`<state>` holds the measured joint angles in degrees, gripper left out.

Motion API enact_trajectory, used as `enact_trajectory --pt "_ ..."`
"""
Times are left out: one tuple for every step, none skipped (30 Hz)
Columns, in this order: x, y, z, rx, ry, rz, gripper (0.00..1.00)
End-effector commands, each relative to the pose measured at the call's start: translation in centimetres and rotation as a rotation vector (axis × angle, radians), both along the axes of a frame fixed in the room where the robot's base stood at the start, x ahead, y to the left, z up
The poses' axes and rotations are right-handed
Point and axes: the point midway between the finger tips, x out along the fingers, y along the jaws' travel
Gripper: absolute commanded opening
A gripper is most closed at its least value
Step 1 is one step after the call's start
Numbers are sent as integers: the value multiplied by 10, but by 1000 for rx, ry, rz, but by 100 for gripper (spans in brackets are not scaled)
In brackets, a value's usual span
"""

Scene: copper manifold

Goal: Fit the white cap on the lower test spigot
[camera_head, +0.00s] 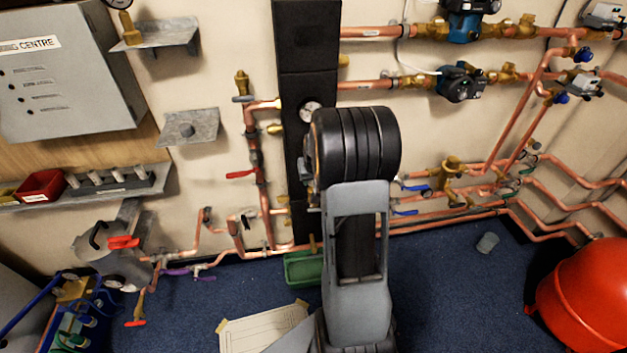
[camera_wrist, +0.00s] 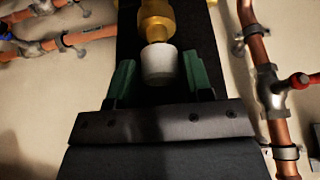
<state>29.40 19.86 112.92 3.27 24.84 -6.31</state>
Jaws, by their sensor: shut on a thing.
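The white cap (camera_wrist: 159,66) is between the green fingers of my gripper (camera_wrist: 158,76) in the wrist view, and my gripper is shut on it. A brass spigot (camera_wrist: 157,22) lies directly in line with the cap's far end. Its narrow end meets or overlaps the cap in the picture; I cannot tell whether the cap is seated on it. In the head view my own arm hides the gripper, the cap and this spigot. The black panel (camera_head: 306,45) stands on the wall behind my arm.
A copper pipe with a red-handled valve (camera_wrist: 300,80) runs close on the right in the wrist view. More copper pipes (camera_wrist: 60,42) are at left. In the head view a green tray (camera_head: 300,270) and a red vessel (camera_head: 590,300) are on the blue floor.

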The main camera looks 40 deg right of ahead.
Motion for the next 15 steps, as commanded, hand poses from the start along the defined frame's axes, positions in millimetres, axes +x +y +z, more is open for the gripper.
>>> enact_trajectory --pt "0 0 -6 0 1 0 21" --pt "0 0 -7 0 0 0 21" --pt "0 0 -7 0 -1 0 21" --pt "0 0 -6 0 -1 0 21" --pt "0 0 -6 0 -1 0 21" --pt "0 0 -6 0 -1 0 21" --pt "0 0 -6 0 -1 0 21" --pt "0 0 -6 0 -1 0 21" --pt "0 0 -6 0 -1 0 21" --pt "0 0 -7 0 -1 0 21" --pt "0 0 -8 0 -1 0 21" --pt "0 0 -9 0 -1 0 21" --pt "0 0 -10 0 -1 0 21" --pt "0 0 -11 0 -1 0 21" --pt "0 0 -13 0 -1 0 21"
